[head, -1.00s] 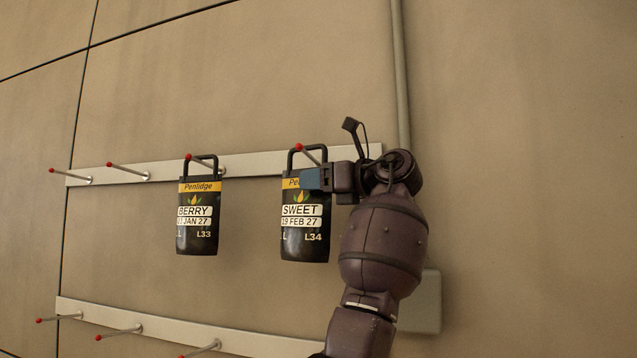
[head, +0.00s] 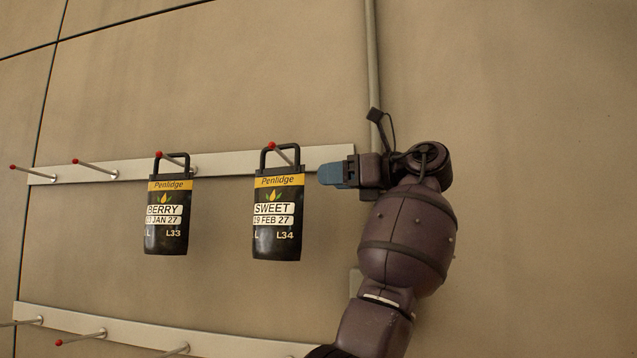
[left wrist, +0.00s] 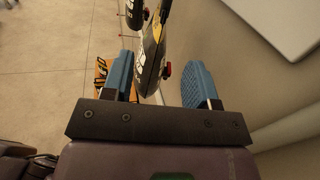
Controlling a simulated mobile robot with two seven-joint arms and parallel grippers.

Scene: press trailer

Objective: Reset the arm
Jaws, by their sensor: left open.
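My left gripper (head: 330,174) is just right of the SWEET pouch (head: 278,218) in the head view, apart from it. The pouch is black with a yellow Penlidge band and hangs by its loop handle on a red-tipped peg. In the left wrist view the two blue fingers (left wrist: 158,82) are spread wide and empty. The pouch edge (left wrist: 150,62) shows ahead of them, between their lines. My right gripper is in neither view.
A matching BERRY pouch (head: 167,216) hangs on a peg to the left. The upper rail (head: 225,163) has empty pegs further left. A lower rail (head: 80,322) carries more pegs. A vertical pipe (head: 371,60) runs behind my arm. The wall at right is clear.

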